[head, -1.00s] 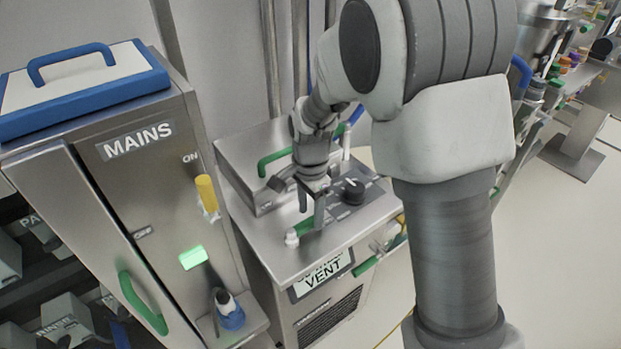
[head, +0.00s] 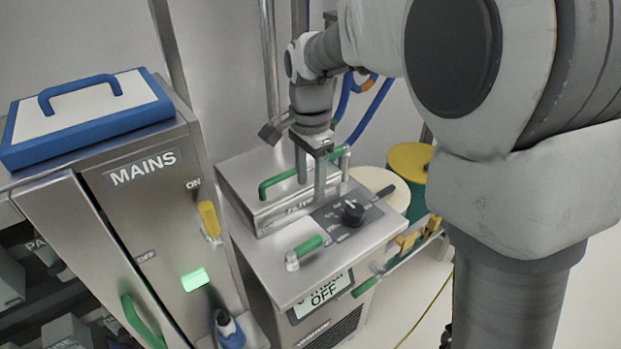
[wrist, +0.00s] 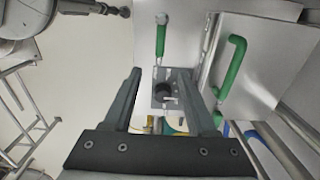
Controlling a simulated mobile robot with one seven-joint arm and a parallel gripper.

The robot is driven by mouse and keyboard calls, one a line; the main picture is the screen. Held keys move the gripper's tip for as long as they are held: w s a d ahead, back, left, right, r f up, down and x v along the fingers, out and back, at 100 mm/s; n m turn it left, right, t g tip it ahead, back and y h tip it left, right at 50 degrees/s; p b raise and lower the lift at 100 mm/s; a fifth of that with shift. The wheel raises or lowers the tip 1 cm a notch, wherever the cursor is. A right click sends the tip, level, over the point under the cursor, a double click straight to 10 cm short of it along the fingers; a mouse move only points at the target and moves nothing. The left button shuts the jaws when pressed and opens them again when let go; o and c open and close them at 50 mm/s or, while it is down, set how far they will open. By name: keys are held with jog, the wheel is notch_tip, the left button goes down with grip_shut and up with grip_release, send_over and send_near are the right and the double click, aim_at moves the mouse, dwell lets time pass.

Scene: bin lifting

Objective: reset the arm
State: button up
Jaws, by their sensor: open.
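My gripper (head: 311,172) is open and empty, fingers pointing down above the back part of the steel machine (head: 270,268). In the wrist view its two fingers (wrist: 172,98) are spread wide, with the machine's panel seen between them. A black knob (head: 353,212) sits on the dark panel; it also shows in the wrist view (wrist: 164,91). A green-gripped lever (head: 307,246) lies at the front of the machine top, apart from the fingers. A green handle (head: 277,174) on the raised lid is close behind and left of the fingers. The front display (head: 322,296) reads OFF.
A steel MAINS cabinet (head: 150,215) stands at left with a blue-rimmed lid (head: 85,117), a yellow switch (head: 209,219) and a lit green button (head: 195,279). A yellow-topped bin (head: 410,160) stands behind right. Open floor lies at right.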

dwell(0.3)
jog(key=s+d+r+n+t, duration=0.2)
jog(key=s+d+r+n, duration=0.2)
jog(key=s+d+r, duration=0.35)
jog(key=s+d+n+t, duration=0.3)
jog(key=s+d+n, duration=0.3)
jog(key=s, duration=0.6)
jog(key=shift+s+d+f+n+t, duration=0.2)
jog(key=shift+d+n+t, duration=0.15)
jog(key=shift+d, duration=0.2)
